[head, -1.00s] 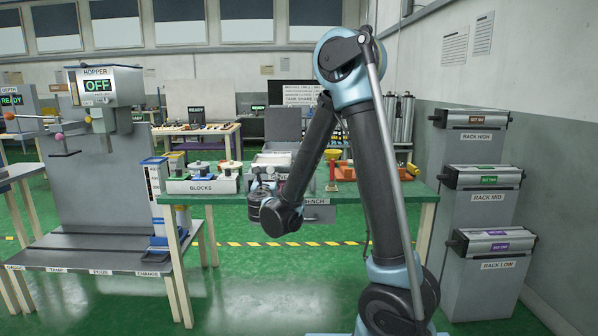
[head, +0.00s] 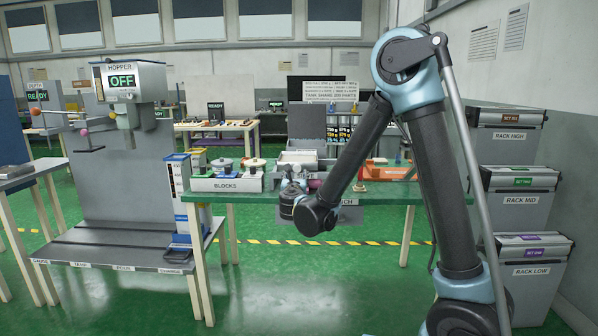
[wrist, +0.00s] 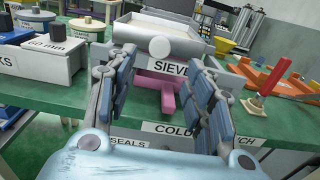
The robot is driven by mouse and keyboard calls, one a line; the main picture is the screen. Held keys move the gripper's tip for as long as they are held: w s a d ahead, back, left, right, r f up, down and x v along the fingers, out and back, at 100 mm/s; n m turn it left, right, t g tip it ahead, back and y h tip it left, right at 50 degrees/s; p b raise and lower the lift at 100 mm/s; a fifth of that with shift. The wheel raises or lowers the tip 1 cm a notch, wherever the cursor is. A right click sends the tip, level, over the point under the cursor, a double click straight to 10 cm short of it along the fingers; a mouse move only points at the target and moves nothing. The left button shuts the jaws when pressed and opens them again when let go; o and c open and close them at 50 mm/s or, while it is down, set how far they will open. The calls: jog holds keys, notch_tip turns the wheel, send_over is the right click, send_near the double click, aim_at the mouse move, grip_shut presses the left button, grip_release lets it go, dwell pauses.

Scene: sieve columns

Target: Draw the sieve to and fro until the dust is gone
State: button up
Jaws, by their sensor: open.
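The sieve (wrist: 165,42) is a pale metal tray with a white round knob (wrist: 160,48) at its near end. It sits on a grey housing marked SIEVE on the green bench (wrist: 60,150). The sieve also shows small in the head view (head: 301,157), partly behind my gripper. My gripper (wrist: 162,68) is open, its two blue-padded fingers spread either side of the knob in the picture, with nothing between them. I cannot tell how far the knob is from the fingertips. A pink piece (wrist: 165,95) shows below, under the sieve. Dust is too small to make out.
A BLOCKS tray (head: 226,183) stands left of the sieve. The grey hopper (head: 125,85) reads OFF at left; stacked racks (head: 520,205) line the right wall.

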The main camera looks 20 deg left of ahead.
aim_at(297, 169)
jog(key=x, duration=1.2)
jog(key=shift+w, duration=0.1)
jog(key=shift+c, duration=0.5)
grip_shut()
